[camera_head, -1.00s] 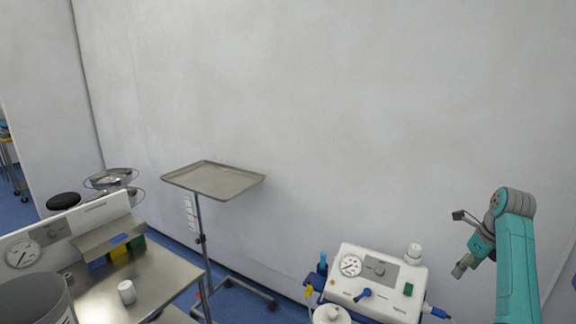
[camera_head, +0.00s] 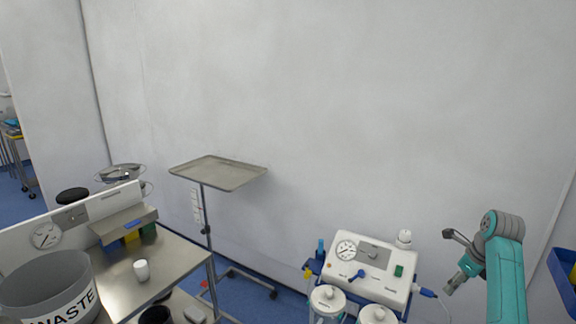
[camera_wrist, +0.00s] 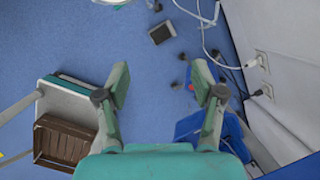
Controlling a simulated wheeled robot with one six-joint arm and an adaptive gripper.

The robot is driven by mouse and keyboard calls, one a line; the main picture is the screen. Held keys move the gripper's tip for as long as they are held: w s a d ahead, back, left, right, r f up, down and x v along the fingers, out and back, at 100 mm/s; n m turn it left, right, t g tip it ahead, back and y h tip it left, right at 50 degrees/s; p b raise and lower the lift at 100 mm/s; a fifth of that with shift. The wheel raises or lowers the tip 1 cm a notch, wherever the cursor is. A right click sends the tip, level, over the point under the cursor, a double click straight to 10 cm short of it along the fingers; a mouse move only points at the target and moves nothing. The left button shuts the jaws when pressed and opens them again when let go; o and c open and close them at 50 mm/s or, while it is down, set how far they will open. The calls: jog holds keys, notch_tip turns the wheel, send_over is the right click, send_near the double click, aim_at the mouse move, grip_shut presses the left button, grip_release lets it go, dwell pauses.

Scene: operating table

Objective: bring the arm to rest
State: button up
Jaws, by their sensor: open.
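My teal arm (camera_head: 507,275) stands at the right of the head view, bent at a grey joint near its top. My gripper (camera_head: 449,262) is at its end, pointing left, open and empty, to the right of the white machine. In the wrist view my gripper (camera_wrist: 162,88) has its two fingers spread apart over blue floor, with nothing between them.
A white machine with a gauge (camera_head: 368,268) stands left of my gripper. A bare tray on a stand (camera_head: 218,172), a waste bin (camera_head: 40,285) and a steel table (camera_head: 175,262) are further left. The wrist view shows a brown crate (camera_wrist: 65,143) and wall cables.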

jog(key=s+a+f+n+t, duration=0.15)
jog(key=a+f, duration=0.25)
jog(key=f, duration=0.4)
jog(key=s+a+f+n+h, duration=0.1)
jog(key=s+a+f+n, duration=0.25)
jog(key=f, duration=0.35)
jog(key=s+a+f+n+t, duration=0.15)
jog(key=a+f, duration=0.25)
jog(key=f, duration=0.4)
jog(key=s+a+f+n+t, duration=0.1)
jog(key=s+a+f+n, duration=0.3)
jog(key=s, duration=0.4)
jog(key=s+a+f+n+t, duration=0.1)
jog(key=s+a+f+n, duration=0.3)
jog(key=s, duration=0.4)
jog(key=s+a+r+n+t+h, duration=0.1)
jog(key=s+a+r+n+t, duration=0.2)
jog(key=s, duration=0.7)
jog(key=s+a+r+n+t, duration=0.1)
jog(key=s+a+r+n, duration=0.3)
jog(key=s, duration=0.7)
jog(key=s+a+r+n+t+y, duration=0.1)
jog(key=s+a+r+n, duration=0.3)
jog(key=s+r+n, duration=0.4)
jog(key=s+r+t, duration=0.1)
jog(key=s+r, duration=0.4)
jog(key=r, duration=0.4)
jog(key=shift+s+n+t, duration=0.35)
jog(key=shift+t, duration=0.05)
jog(key=shift+a+r, duration=0.1)
